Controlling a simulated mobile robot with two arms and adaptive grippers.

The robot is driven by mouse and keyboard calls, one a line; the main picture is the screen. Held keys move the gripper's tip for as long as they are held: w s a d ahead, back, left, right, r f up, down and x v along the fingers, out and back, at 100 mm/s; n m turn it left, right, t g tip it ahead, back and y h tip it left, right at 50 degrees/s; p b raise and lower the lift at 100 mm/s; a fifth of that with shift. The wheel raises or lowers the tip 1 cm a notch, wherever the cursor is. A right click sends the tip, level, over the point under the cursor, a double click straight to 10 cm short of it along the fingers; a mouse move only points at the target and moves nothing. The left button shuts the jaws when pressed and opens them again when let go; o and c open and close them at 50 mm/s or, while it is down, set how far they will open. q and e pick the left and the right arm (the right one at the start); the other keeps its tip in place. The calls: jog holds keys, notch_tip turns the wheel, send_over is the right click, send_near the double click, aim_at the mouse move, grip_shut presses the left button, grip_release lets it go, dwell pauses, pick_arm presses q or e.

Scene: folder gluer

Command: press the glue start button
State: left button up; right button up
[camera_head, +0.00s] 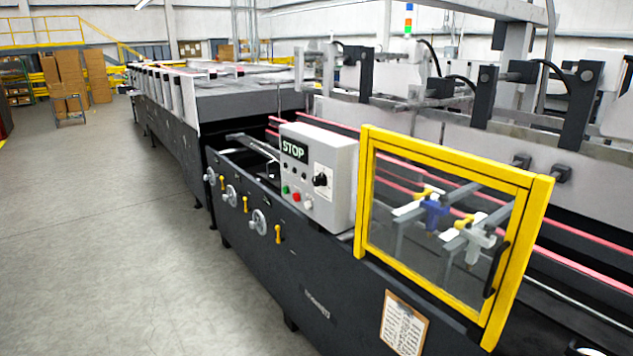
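A light grey control box (331,172) stands on the near side of the dark folder gluer. Which one starts the glue cannot be read from labels here. Neither of my grippers is in view.
A yellow-framed guard door (365,195) with a clear pane stands right of the box, with glue heads behind it. Handwheels (258,222) stick out from the machine's side. A notice sheet (404,323) hangs below. The floor (130,240) on the left is clear.

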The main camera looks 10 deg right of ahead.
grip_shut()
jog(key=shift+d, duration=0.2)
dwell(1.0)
